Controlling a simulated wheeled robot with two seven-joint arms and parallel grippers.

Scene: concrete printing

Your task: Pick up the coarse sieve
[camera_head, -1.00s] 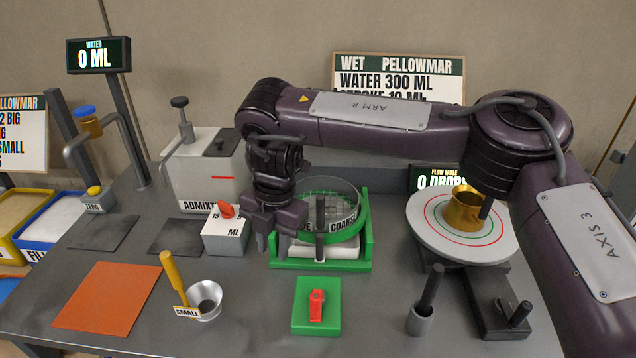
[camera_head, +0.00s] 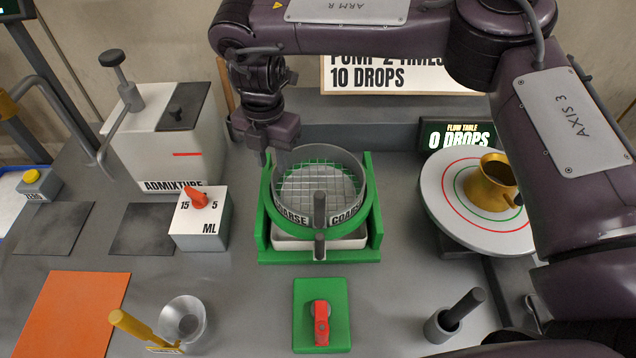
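I cannot tell whether a fingertip touches the rim. My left gripper is not in view.
A dosing box (camera_head: 200,225) with a red knob and the admixture dispenser (camera_head: 150,150) stand left. A flow table (camera_head: 455,207) with a brass cup (camera_head: 490,182) is right. A green block (camera_head: 305,325) with a red switch lies in front; bare table surrounds it.

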